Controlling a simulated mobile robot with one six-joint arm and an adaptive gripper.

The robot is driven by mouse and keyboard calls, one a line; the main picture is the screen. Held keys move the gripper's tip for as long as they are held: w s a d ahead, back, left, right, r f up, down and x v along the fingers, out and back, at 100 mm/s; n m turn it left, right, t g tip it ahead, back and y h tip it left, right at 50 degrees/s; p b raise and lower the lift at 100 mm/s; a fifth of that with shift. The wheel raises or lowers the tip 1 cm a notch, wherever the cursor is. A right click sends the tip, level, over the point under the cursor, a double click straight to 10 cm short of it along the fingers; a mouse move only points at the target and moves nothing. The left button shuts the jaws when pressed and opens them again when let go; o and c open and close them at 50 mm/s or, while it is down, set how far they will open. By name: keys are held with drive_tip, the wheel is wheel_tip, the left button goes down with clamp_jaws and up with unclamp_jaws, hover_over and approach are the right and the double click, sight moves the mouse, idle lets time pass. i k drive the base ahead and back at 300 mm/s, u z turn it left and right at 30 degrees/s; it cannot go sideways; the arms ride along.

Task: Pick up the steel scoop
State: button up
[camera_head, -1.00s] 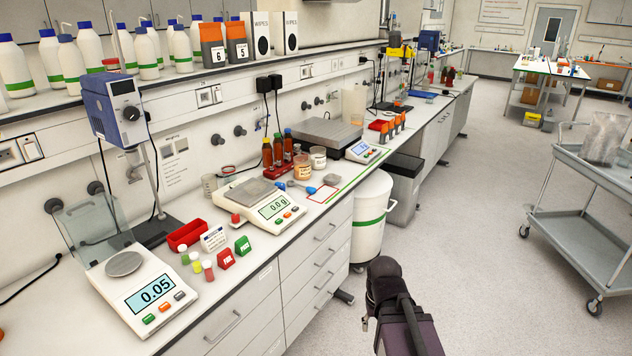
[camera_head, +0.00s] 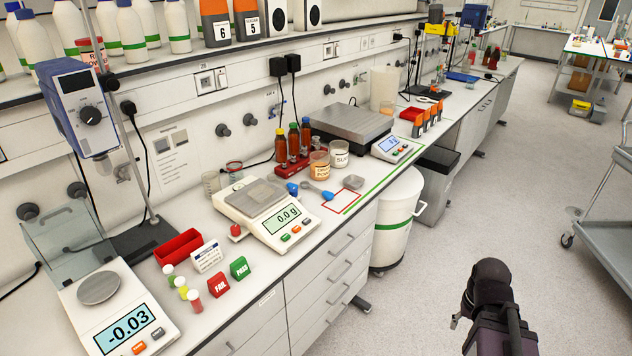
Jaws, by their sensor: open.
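On the bench, a small scoop-like thing with a grey metal-looking bowl (camera_head: 309,186) and a blue handle (camera_head: 327,195) lies beside a red-outlined square. It looks like the steel scoop, but it is small in the picture. Another blue piece (camera_head: 292,188) lies just to its left. A dark part of my arm shows at the lower right, over the floor and well apart from the bench. I cannot make out my gripper's fingers.
Behind the scoop stand labelled jars (camera_head: 319,165) and a red rack of amber bottles (camera_head: 292,150). A balance (camera_head: 268,212) stands to its left, a grey dish (camera_head: 353,181) to its right. A white bin (camera_head: 397,225) stands by the bench. A trolley (camera_head: 610,225) is at right; the floor between is open.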

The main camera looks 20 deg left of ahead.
sight(328, 195)
drive_tip(key=u, duration=0.1)
drive_tip(key=i, duration=0.7)
drive_tip(key=u, duration=0.75)
drive_tip(key=i, duration=0.45)
drive_tip(key=u, duration=0.3)
